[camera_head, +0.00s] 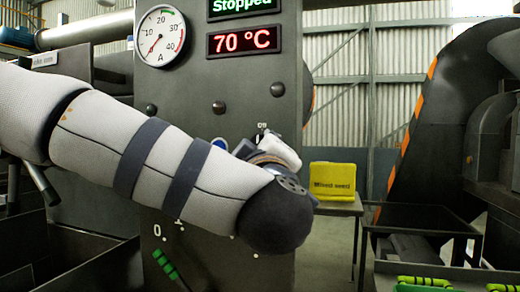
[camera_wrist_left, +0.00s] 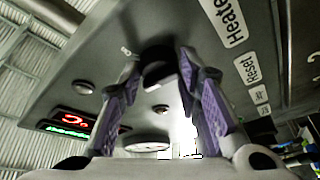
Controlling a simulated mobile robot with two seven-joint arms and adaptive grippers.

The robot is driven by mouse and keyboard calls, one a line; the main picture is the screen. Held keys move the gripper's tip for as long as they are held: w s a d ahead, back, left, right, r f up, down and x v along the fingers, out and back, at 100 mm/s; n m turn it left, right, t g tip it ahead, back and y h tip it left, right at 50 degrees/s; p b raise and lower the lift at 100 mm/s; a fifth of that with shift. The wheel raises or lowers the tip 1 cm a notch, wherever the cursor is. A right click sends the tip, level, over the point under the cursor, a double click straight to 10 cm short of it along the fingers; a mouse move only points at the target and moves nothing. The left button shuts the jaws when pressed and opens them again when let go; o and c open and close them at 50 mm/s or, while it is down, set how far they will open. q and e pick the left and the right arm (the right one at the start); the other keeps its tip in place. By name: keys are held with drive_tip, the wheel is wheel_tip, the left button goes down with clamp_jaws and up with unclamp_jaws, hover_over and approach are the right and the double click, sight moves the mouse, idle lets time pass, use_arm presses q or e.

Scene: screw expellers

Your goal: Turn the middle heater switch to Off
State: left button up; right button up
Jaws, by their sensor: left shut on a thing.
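In the left wrist view, a dark switch knob (camera_wrist_left: 157,73) stands out from the grey panel. The purple-padded fingers of my left gripper (camera_wrist_left: 158,64) are on either side of it, shut on it. A partly cut label reading "Heate" (camera_wrist_left: 229,20) is on the panel near the knob. In the head view my left gripper (camera_head: 243,148) is at the panel (camera_head: 210,85), mostly hidden behind my own wrist. The knob and its pointer are hidden there, so its setting cannot be read. My right gripper is not in view.
The panel carries a round gauge (camera_head: 160,37), a "Stopped" display (camera_head: 240,7) and a "70 °C" display (camera_head: 244,40). A green-handled lever (camera_head: 168,265) is low on the panel. A yellow "Mixed seed" box (camera_head: 333,176) stands behind, right of the panel.

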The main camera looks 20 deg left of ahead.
use_arm(q)
drive_tip(key=shift+r+n, duration=0.1)
drive_tip(key=shift+n, duration=0.6)
drive_tip(key=o, duration=1.1)
drive_tip(key=shift+w, duration=0.15)
drive_tip(key=shift+o, duration=0.2)
drive_tip(key=v, duration=1.2)
drive_tip(key=shift+d+r, duration=0.2)
